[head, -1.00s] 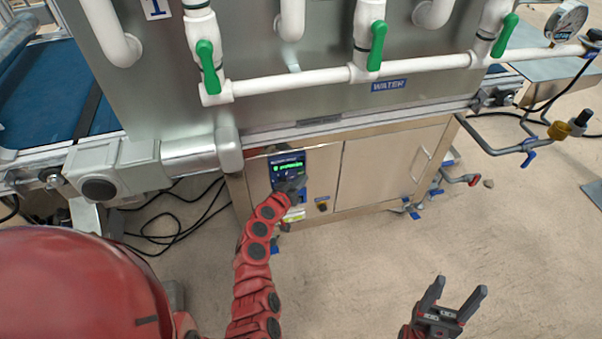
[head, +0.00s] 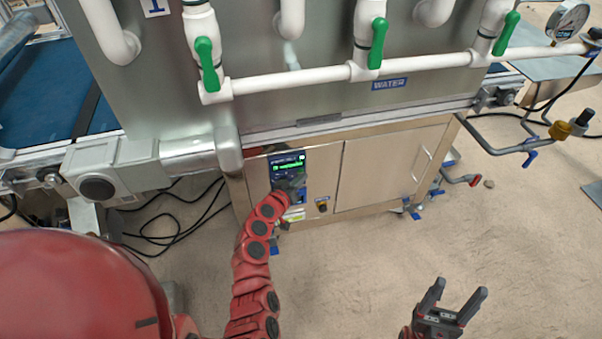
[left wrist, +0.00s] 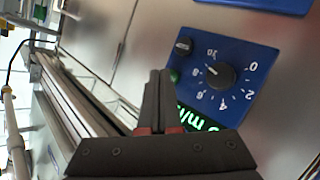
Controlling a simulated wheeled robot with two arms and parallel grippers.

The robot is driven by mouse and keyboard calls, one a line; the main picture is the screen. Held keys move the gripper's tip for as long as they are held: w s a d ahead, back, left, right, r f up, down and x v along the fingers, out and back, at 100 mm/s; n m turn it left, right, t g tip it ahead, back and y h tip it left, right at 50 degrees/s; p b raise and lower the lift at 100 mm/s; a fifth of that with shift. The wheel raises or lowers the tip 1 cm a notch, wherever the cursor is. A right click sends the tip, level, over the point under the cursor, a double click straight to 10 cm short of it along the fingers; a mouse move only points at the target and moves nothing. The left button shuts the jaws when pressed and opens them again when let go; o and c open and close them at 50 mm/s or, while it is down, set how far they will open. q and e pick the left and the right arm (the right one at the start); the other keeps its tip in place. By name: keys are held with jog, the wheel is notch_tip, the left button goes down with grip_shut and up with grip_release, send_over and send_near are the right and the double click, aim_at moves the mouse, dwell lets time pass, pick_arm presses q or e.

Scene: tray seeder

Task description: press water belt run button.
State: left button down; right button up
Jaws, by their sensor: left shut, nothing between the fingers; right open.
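The control panel (head: 288,160) with a lit green display is on the front of the steel cabinet below the WATER pipe. In the left wrist view a blue plate (left wrist: 237,43) carries a black dial (left wrist: 220,75) with numbers, a small black switch (left wrist: 184,46) and a green button (left wrist: 175,75). My left gripper (head: 294,183) is shut and empty in front of the panel. In the left wrist view its fingertips (left wrist: 159,73) appear just beside the green button; contact cannot be told. My right gripper (head: 455,298) is open and empty, low at the right, away from the cabinet.
White pipes with green valve handles (head: 376,45) run above the cabinet (head: 385,170). A blue belt (head: 45,90) is at the left. Black cables (head: 165,228) lie on the floor at the left. Pipe fittings stick out at the right. The floor in front is clear.

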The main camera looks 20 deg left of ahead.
pick_arm(q)
jog(key=shift+s+d, duration=0.2)
jog(key=shift+s, duration=0.05)
jog(key=s+d, duration=0.2)
jog(key=s, duration=0.1)
jog(key=s+d, duration=0.1)
jog(key=s, duration=0.1)
jog(key=shift+d, duration=0.15)
dwell(0.4)
dwell(0.5)
